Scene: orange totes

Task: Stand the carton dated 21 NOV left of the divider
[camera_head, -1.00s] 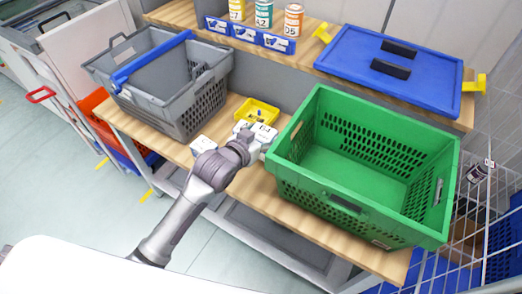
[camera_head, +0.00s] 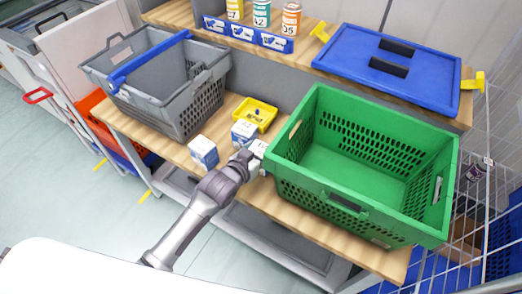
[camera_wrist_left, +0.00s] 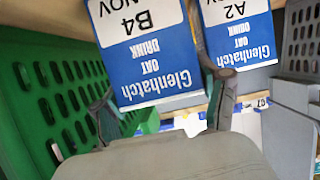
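My left gripper (camera_head: 256,163) is at the front of the bench, beside the green crate's left wall. In the left wrist view its fingers (camera_wrist_left: 160,112) flank a blue and white Glenhatch oat drink carton marked B4 (camera_wrist_left: 148,58) and appear closed on its sides. "NOV" shows on it, but the day is cut off. Its white top (camera_head: 260,147) shows beyond the gripper. A similar carton marked A2 (camera_wrist_left: 238,40), also with NOV, stands beside it. Two cartons stand on the bench, one in the middle (camera_head: 244,133) and one at left (camera_head: 203,152). I cannot pick out a divider.
The green crate (camera_head: 340,205) stands close right of the gripper and looks empty. A grey basket (camera_head: 150,115) with a blue handle stands at left. A small yellow tray (camera_head: 270,112) lies behind the cartons. A blue lid (camera_head: 350,50) lies on the shelf behind.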

